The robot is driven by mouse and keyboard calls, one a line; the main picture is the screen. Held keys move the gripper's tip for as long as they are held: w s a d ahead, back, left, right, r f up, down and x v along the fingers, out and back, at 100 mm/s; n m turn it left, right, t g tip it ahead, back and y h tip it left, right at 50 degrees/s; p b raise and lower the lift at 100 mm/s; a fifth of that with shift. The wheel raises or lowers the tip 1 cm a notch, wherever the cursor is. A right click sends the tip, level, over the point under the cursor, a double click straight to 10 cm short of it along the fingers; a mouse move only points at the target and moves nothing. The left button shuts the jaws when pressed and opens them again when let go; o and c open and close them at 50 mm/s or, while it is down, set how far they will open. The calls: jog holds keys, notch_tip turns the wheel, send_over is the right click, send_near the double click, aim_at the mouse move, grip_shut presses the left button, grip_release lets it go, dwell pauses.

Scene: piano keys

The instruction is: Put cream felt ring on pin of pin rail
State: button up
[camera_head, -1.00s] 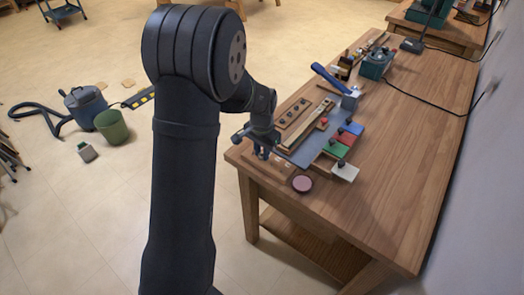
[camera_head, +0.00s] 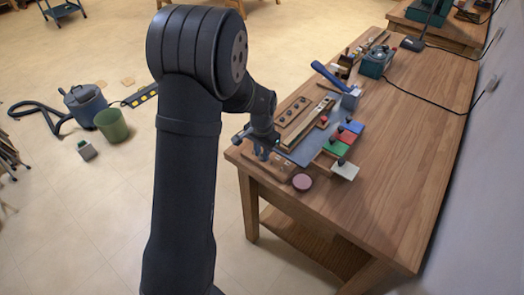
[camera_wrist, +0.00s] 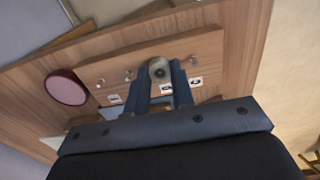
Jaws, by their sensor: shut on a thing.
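My gripper (camera_wrist: 160,84) is shut on the cream felt ring (camera_wrist: 158,66), which looks greyish cream with a dark centre and sits between the fingertips in the wrist view. The pin rail (camera_wrist: 148,50) is a wooden board below it, with small pale pins and white label cards along it. The ring is over the rail, in the row of pins. I cannot tell whether a pin is inside its hole. In the head view my gripper (camera_head: 262,154) is low over the bench's near left corner, and the ring is too small to make out.
A round dark-pink disc (camera_head: 302,182) lies on the wooden bench (camera_head: 375,195) beside the rail. Coloured blocks with dark knobs, a wooden strip and a blue-handled tool (camera_head: 330,76) stand farther back. The right side of the bench is clear.

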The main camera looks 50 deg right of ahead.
dwell(0.4)
jog(key=o, duration=1.3)
jog(key=shift+c, duration=0.2)
jog(key=shift+r, duration=0.15)
jog(key=shift+r, duration=0.5)
jog(key=shift+o, duration=0.9)
jog(key=shift+r, duration=2.85)
